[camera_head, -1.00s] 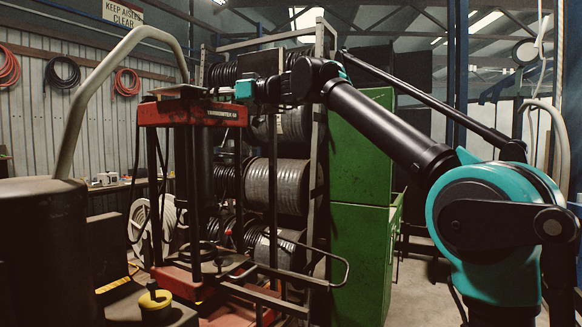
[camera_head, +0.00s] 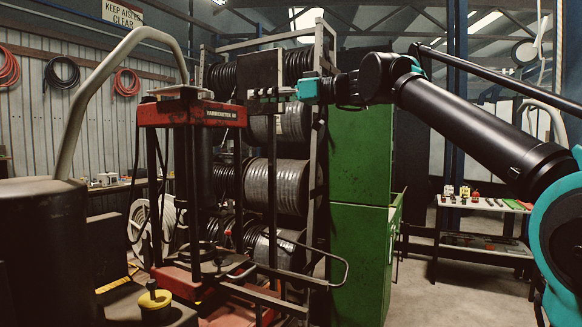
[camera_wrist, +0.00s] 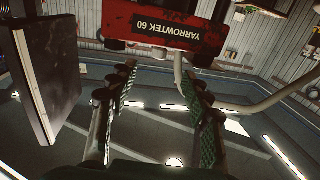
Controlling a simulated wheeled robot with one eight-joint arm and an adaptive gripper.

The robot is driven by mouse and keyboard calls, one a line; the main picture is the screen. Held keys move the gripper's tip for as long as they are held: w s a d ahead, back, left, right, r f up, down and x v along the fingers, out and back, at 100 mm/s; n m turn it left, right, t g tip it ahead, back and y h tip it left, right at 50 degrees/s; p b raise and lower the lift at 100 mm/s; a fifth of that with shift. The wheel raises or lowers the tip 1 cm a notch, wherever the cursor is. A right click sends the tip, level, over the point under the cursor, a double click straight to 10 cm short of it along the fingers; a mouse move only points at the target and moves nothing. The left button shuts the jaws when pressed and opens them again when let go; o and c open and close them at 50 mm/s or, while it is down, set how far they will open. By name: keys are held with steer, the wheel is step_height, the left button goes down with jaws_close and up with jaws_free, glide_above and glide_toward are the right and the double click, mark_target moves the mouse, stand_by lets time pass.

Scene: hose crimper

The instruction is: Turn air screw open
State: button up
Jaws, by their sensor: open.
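The red press (camera_head: 191,113) of the hose crimper stands left of centre in the head view. Its red head, upside down in the wrist view (camera_wrist: 165,27), carries a "Yarrowtek 60" label and lies beyond my fingertips. My gripper (camera_head: 262,93), with its teal wrist, is right of the press head at about its height, pointing left. In the wrist view my gripper (camera_wrist: 157,82) shows two separated fingers with nothing between them. I cannot clearly make out the air screw in either view. A yellow-capped part (camera_head: 155,299) sits low at the press's front left.
A dark flat panel (camera_head: 262,68) is close beside my gripper; a dark slab (camera_wrist: 42,75) fills the wrist view's left. Hose reels (camera_head: 275,187) stand behind the press. A green cabinet (camera_head: 358,200) is right of it. A bent pale pipe (camera_head: 85,90) rises at left.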

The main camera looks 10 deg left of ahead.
mark_target(208, 93)
steer(key=w+d+f+m+g+h, duration=0.1)
steer(key=w+d+f+h, duration=0.1)
steer(key=f, duration=0.7)
steer(key=w+d+f+m+g+h, duration=0.1)
steer(key=w+d+f, duration=0.2)
steer(key=f, duration=0.6)
steer(key=shift+w+f+h, duration=0.15)
steer(key=shift+w+h, duration=0.25)
steer(key=shift+w, duration=0.8)
steer(key=s+a+r+n+g+y, duration=0.1)
steer(key=s+a+r+n+y, duration=0.15)
steer(key=r, duration=0.75)
steer(key=s+a+r+n+y, duration=0.1)
steer(key=s+a+r+y, duration=0.15)
steer(key=r, duration=0.85)
steer(key=shift+h, duration=0.4)
steer(key=a, duration=1.7)
steer(key=shift+a+f, duration=0.3)
steer(key=shift+c, duration=0.2)
